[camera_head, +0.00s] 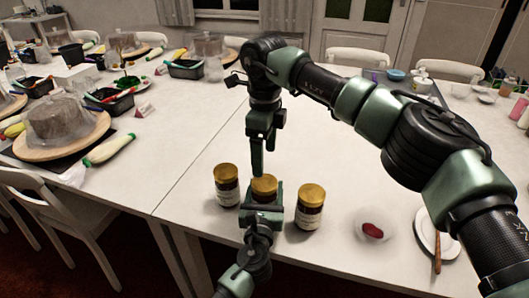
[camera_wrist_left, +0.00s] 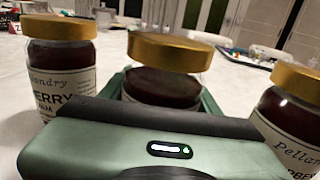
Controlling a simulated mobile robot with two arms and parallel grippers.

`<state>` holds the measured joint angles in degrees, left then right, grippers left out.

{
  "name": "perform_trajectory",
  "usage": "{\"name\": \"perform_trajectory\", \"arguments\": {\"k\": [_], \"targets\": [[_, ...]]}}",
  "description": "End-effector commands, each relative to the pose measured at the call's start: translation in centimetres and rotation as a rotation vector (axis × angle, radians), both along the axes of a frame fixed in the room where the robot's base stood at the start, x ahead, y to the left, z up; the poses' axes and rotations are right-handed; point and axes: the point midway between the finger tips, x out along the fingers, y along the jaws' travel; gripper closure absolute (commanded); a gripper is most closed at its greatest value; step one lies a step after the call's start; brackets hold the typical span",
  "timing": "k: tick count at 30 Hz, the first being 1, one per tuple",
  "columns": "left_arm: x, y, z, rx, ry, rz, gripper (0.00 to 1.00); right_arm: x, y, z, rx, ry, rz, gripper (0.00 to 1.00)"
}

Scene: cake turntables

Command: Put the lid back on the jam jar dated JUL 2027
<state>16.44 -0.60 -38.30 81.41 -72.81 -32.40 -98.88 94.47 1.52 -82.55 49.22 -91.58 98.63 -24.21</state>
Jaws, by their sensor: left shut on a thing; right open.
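Three jam jars with gold lids stand in a row on the white table: a left jar (camera_head: 227,190), a middle jar (camera_wrist_left: 160,87) and a right jar (camera_head: 309,215). My left gripper (camera_head: 262,208) is shut around the middle jar's body. My right gripper (camera_head: 257,170) points down just above that lid, open, seen edge-on. The left jar (camera_wrist_left: 60,65) and right jar (camera_wrist_left: 290,120) show partial labels; no date is readable.
A glass bowl with red jam (camera_head: 373,231) and a plate with a wooden-handled utensil (camera_head: 429,238) are to the right. Covered cakes on turntables (camera_head: 60,125) fill the left table. The table left of the jars is clear.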

Motion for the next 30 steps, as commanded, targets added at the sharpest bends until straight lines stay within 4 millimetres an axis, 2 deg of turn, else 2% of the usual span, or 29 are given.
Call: {"name": "perform_trajectory", "arguments": {"k": [11, 24, 30], "targets": [[0.0, 0.0, -0.1, 0.001, 0.002, 0.000, 1.00, 0.0, 0.0, -0.5, -0.001, 0.001, 0.000, 0.21], [0.0, 0.0, -0.1, 0.001, 0.002, 0.000, 1.00, -0.1, 0.0, -6.6, 0.000, 0.002, -0.002, 0.21], [0.0, 0.0, -0.1, 0.001, 0.002, 0.000, 1.00, 0.0, 0.0, -7.9, -0.001, 0.001, -0.002, 0.21]]}}
